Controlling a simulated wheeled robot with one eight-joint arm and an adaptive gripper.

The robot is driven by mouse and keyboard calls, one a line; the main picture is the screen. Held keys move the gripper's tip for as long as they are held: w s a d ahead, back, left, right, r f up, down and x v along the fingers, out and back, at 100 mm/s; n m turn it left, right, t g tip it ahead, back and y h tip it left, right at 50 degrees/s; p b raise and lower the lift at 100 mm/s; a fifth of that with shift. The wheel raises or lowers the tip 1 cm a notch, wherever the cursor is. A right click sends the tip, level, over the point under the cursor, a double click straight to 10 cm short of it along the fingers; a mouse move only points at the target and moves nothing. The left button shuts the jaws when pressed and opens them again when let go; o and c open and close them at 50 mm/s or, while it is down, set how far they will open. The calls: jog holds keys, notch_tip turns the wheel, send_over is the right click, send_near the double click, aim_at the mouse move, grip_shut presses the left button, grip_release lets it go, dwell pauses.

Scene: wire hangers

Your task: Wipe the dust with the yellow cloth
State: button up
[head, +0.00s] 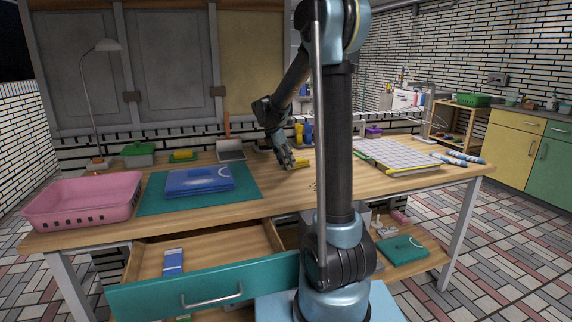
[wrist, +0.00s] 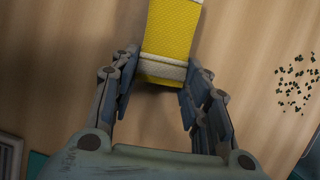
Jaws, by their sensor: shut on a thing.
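My gripper (wrist: 160,95) is shut on the yellow cloth (wrist: 172,30) by its pale-edged end. The cloth stretches out ahead of the fingers, low over or on the wooden table; I cannot tell if it touches. In the head view the cloth (head: 301,162) shows as a small yellow patch at my gripper (head: 289,164). The dust (wrist: 297,82) is a patch of dark specks on the wood, to the right of the cloth and apart from it in the wrist view. In the head view the dust (head: 314,186) shows partly beside my arm.
A teal mat (head: 245,200) with a blue folded item (head: 198,180) lies left of my gripper, and a pink basket (head: 85,198) stands at the far left. A white grid panel (head: 395,154) is at the right. An open drawer (head: 205,285) juts out in front.

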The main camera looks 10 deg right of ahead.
jog(key=shift+w+a+f, duration=0.1)
jog(key=shift+w+a, duration=0.1)
jog(key=shift+w, duration=0.8)
jog(key=shift+w+a+r, duration=0.1)
jog(key=shift+w+a, duration=0.1)
jog(key=shift+w, duration=0.85)
jog(key=shift+w+a+f, duration=0.1)
jog(key=shift+w+a, duration=0.1)
jog(key=shift+w, duration=0.8)
jog(key=shift+s+a, duration=0.15)
jog(key=shift+a, duration=0.8)
jog(key=shift+s+d, duration=0.2)
jog(key=shift+s, duration=0.9)
jog(key=shift+s+d, duration=0.2)
jog(key=shift+s, duration=0.85)
jog(key=shift+s+d, duration=0.2)
jog(key=shift+s, duration=0.75)
jog(key=shift+s+d, duration=0.15)
jog(key=shift+s, duration=0.75)
jog(key=shift+s+a, duration=0.15)
jog(key=shift+a, duration=0.8)
jog(key=shift+w+a, duration=0.25)
jog(key=shift+w, duration=1.05)
jog(key=shift+w+a, duration=0.3)
jog(key=shift+w, duration=1.05)
jog(key=shift+w+a, duration=0.25)
jog(key=shift+w, duration=1.05)
jog(key=shift+r, duration=3.05)
